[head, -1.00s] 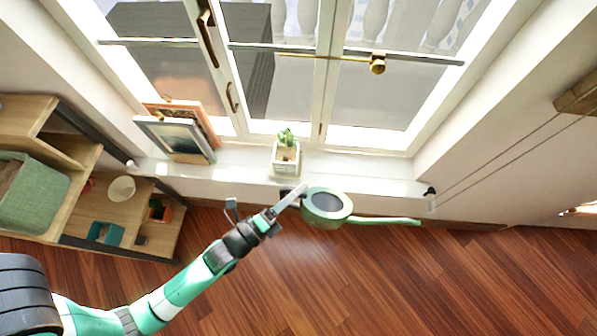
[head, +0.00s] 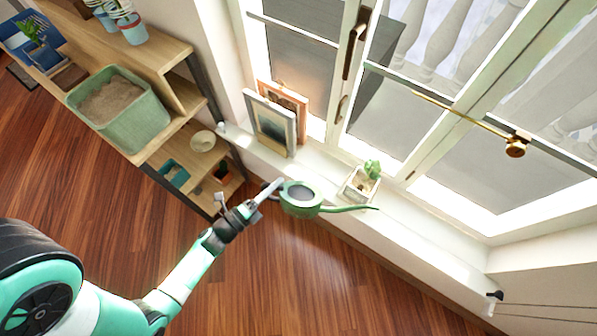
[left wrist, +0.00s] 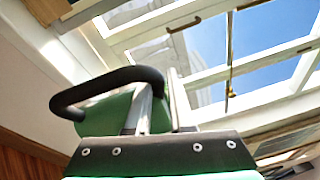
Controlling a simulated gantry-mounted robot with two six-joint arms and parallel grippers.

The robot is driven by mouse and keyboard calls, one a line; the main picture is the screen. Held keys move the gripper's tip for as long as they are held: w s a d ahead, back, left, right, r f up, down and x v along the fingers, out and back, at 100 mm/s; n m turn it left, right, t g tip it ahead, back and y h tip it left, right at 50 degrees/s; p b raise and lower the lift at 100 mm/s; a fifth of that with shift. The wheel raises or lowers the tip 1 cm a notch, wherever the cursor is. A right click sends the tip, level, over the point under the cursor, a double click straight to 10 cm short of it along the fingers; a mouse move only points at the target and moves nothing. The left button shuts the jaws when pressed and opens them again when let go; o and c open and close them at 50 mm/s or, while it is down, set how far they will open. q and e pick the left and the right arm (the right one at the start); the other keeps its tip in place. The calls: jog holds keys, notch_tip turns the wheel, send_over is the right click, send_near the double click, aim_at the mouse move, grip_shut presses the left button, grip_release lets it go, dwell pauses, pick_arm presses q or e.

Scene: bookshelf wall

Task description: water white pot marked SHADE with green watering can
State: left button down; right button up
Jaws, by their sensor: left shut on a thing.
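The green watering can (head: 301,198) hangs in the air in front of the window sill, its long spout pointing right. My left gripper (head: 268,190) is shut on the can at its left side. In the left wrist view the can's black handle (left wrist: 105,88) and green body (left wrist: 108,113) show by the fingers. A white pot (head: 359,186) with a small green plant stands on the sill, to the right of the can and above its spout. No marking on the pot is readable. The right gripper is not in view.
Picture frames (head: 272,124) lean on the sill (head: 425,245) left of the pot. A wooden shelf (head: 165,42) at the left holds a green planter of soil (head: 118,108) and small pots. A brass window handle (head: 515,146) juts out at the right. Wood floor below is clear.

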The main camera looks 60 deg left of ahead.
pick_arm(q)
jog(key=s+a+f+n+g+y, duration=0.1)
jog(key=s+a+f+n+y, duration=0.2)
jog(key=a, duration=0.5)
jog(key=w+d+m+g+y+b, duration=0.1)
jog(key=w+d+m+b, duration=0.1)
jog(key=w+d, duration=0.1)
jog(key=shift+d+f, duration=0.15)
jog(key=shift+d, duration=0.05)
dwell(1.1)
jog(key=shift+w+d+r+m+g+p, duration=0.1)
jog(key=shift+r+m+g+p, duration=0.1)
jog(key=shift+r+p, duration=0.3)
jog(key=shift+w+r+m+g+p, duration=0.1)
jog(key=shift+r+m+p, duration=0.1)
jog(key=shift+r+p, duration=0.25)
jog(key=shift+r, duration=0.1)
